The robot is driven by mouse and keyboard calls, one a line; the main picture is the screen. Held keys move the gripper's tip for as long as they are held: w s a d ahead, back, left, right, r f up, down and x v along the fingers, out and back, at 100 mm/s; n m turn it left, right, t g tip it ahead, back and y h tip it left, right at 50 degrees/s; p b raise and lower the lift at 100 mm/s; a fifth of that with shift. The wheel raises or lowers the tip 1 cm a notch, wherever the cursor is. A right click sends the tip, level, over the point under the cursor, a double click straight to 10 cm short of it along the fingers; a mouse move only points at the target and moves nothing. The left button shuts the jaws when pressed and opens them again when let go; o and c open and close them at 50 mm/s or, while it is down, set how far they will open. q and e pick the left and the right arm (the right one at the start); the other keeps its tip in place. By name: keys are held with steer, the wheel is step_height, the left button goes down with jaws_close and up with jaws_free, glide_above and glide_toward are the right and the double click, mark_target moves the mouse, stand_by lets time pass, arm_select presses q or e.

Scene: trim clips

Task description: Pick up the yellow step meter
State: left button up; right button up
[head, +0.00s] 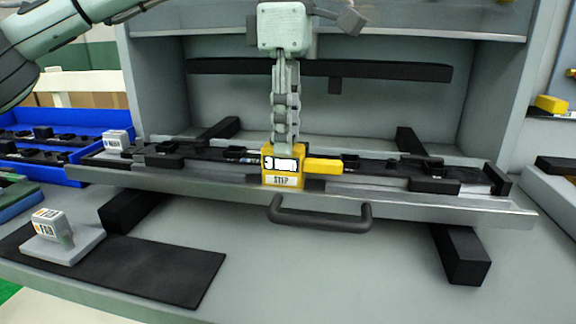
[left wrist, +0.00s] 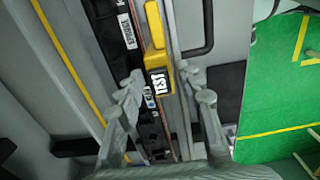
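The yellow step meter (head: 283,181) sits on the long trim rail in the head view, with a white display and a label reading STEP on its front. A yellow arm sticks out to its right. My left gripper (head: 285,145) points straight down over its top, seen edge-on. In the left wrist view the meter (left wrist: 154,62) lies between the two spread fingers of my left gripper (left wrist: 162,76), with visible gaps at both sides. Whether the fingertips reach down beside its body is hard to tell. My right gripper is not in view.
The metal rail (head: 400,205) carries several black clips and has a black handle (head: 320,219) in front. A labelled grey block (head: 52,228) stands on a black mat (head: 160,270) at front left. Blue bins (head: 75,172) are at left. Another yellow piece (head: 551,104) is at far right.

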mark_target(302, 169)
arm_select(q)
step_height(302, 169, down, 3)
steer(key=shift+d+f, duration=0.1)
steer(key=shift+f, duration=0.05)
jaws_close()
stand_by(0.4)
